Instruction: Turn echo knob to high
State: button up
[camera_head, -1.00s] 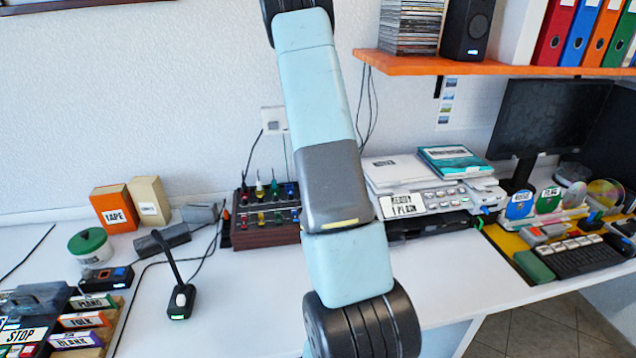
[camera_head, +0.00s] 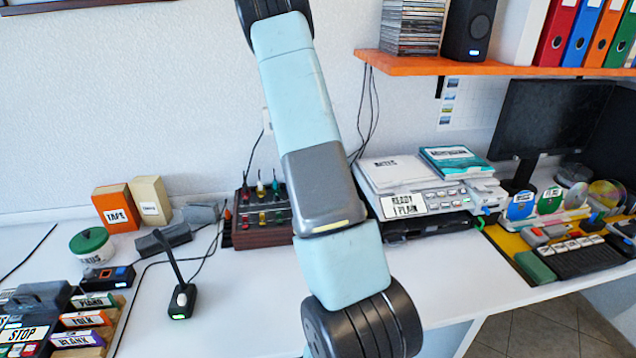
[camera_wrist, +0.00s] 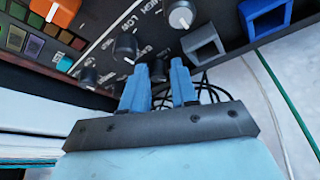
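In the wrist view a dark panel (camera_wrist: 98,48) carries several knobs and small white lettering; HIGH and LOW can be made out. A black knob with a pale pointer (camera_wrist: 125,46) sits left of the fingertips, and a white-capped knob (camera_wrist: 181,15) sits above and to the right. I cannot tell for sure which knob is labelled echo. My gripper (camera_wrist: 160,66) has two blue fingers, apart, with a gap between them. Dark panel parts show behind the gap; I see nothing clearly held. In the head view my gripper is out of frame, beyond the top edge.
Grey (camera_wrist: 203,42) and blue (camera_wrist: 264,18) blocky parts stand right of the fingers, near black cables. An orange knob (camera_wrist: 57,11) is at upper left. In the head view a wood-sided box with coloured plugs (camera_head: 263,214) stands left of my arm; white desk is free in front.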

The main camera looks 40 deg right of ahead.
jog(key=o, duration=0.4)
jog(key=shift+w+a, duration=0.1)
jog(key=shift+r, duration=0.1)
jog(key=v, duration=1.3)
jog(key=shift+s+r, duration=0.2)
jog(key=shift+s, duration=0.05)
